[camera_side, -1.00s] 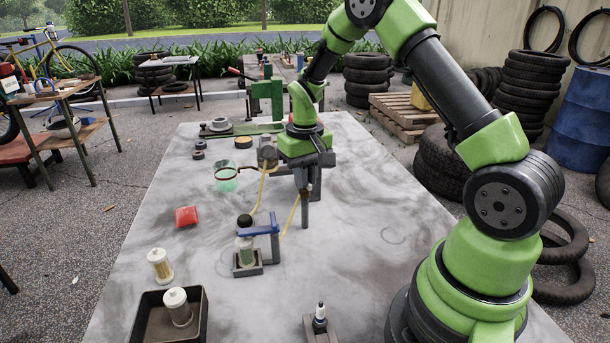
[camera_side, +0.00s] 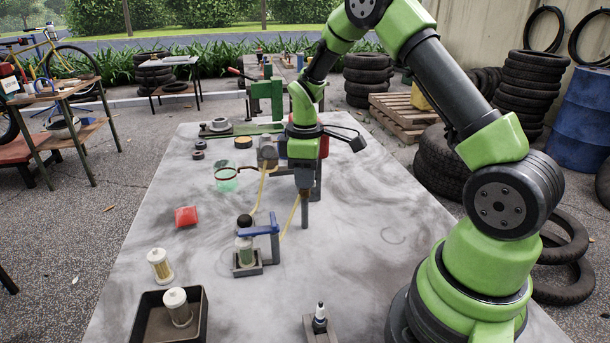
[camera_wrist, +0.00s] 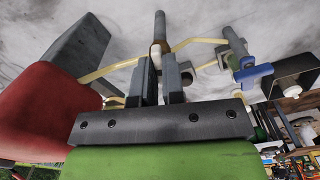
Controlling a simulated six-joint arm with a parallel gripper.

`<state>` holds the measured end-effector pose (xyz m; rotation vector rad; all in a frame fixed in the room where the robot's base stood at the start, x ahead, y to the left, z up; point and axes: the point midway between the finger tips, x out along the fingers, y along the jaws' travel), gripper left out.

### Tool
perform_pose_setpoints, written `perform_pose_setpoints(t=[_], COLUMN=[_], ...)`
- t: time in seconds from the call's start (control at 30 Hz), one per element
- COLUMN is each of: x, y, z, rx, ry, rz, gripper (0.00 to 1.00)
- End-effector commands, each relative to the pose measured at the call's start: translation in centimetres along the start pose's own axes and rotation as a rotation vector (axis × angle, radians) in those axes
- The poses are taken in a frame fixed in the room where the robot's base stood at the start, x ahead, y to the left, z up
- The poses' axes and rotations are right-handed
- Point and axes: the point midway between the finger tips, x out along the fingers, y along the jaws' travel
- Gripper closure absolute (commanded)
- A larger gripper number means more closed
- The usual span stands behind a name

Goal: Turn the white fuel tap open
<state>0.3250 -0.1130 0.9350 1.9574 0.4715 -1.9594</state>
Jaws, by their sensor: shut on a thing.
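My gripper (camera_side: 305,184) points down beside the post behind the blue clamp. In the wrist view my gripper (camera_wrist: 158,62) has its two fingers close together, shut on the white fuel tap (camera_wrist: 163,46). Only a small pale part of the tap shows beyond the fingertips, next to a brown piece. The fingers hide the rest, and I cannot tell its exact angle. A grey post (camera_wrist: 160,24) stands just beyond the tap. Yellow fuel hose (camera_wrist: 195,42) runs to both sides of it.
A red tank (camera_wrist: 38,112) is close beside my gripper, with a grey block (camera_wrist: 82,48) near it. A blue clamp (camera_side: 258,231) stands over a filter. A green-tinted jar (camera_side: 226,180), red packet (camera_side: 186,216) and dark tray (camera_side: 150,317) are to the left.

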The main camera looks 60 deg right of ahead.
Motion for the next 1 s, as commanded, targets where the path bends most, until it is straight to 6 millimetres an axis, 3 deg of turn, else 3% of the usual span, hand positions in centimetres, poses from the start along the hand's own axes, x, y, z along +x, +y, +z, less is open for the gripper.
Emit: perform_pose_setpoints(t=[0.4, 0.97, 1.0], x=[-0.15, -0.17, -0.17], y=[0.04, 0.02, 0.03], z=[-0.11, -0.14, -0.14], rx=[-0.194, -0.222, -0.222], ry=[0.004, 0.005, 0.005], rz=[0.003, 0.003, 0.003], gripper=[1.00, 1.00, 0.84])
